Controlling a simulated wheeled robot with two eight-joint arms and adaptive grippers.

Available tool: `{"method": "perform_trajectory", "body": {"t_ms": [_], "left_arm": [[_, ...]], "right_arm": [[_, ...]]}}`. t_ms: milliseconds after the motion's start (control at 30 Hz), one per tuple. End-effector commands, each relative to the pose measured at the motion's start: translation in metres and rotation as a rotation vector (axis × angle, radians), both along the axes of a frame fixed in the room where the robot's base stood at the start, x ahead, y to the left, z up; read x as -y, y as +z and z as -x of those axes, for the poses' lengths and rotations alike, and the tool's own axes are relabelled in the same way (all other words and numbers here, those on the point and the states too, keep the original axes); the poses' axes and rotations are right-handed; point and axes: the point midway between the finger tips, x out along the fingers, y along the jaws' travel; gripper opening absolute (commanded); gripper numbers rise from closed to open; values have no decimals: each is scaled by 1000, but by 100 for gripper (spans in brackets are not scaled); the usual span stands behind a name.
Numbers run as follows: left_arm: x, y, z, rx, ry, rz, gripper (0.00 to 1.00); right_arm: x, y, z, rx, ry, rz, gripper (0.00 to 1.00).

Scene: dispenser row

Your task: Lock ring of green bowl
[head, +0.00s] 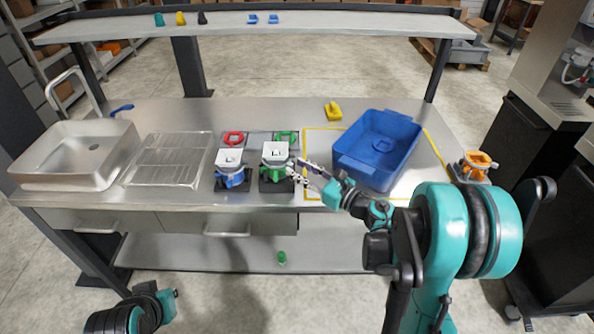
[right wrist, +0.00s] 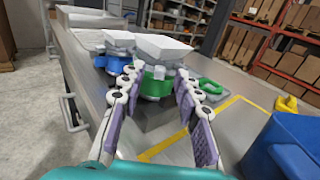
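The green bowl unit stands on a dark base on the bench, with a white square hopper (head: 275,152) on top and a green ring part (head: 275,172) below it. In the right wrist view the green part (right wrist: 155,82) shows beyond my fingertips. My right gripper (head: 299,173) is just right of this unit. In the right wrist view its purple-padded fingers (right wrist: 158,85) are spread apart, with nothing held between them. I cannot tell whether the tips touch the green part. Only a piece of my left arm shows at bottom left; its gripper is out of view.
A similar blue unit (head: 230,175) stands close on the left. A red ring (head: 233,138) and a green ring (head: 286,136) lie behind the units. A sink (head: 75,155) is far left.

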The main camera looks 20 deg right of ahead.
Motion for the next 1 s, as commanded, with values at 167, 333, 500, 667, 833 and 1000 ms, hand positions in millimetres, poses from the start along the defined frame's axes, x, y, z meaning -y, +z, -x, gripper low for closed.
{"method": "perform_trajectory", "body": {"t_ms": [167,333,500,667,833,1000], "left_arm": [[0,-4,0,0,0,0,0],[0,-3,0,0,0,0,0],[0,-3,0,0,0,0,0],[0,-3,0,0,0,0,0],[0,-3,0,0,0,0,0],[0,-5,0,0,0,0,0]], "right_arm": [[-8,0,-11,-1,0,-1,33],[-8,1,-12,0,-2,-1,33],[-8,1,-12,0,-2,-2,12],[-8,1,-12,0,-2,-2,0],[-9,1,-12,0,-7,-2,0],[-13,0,-10,0,-46,-2,0]]}}
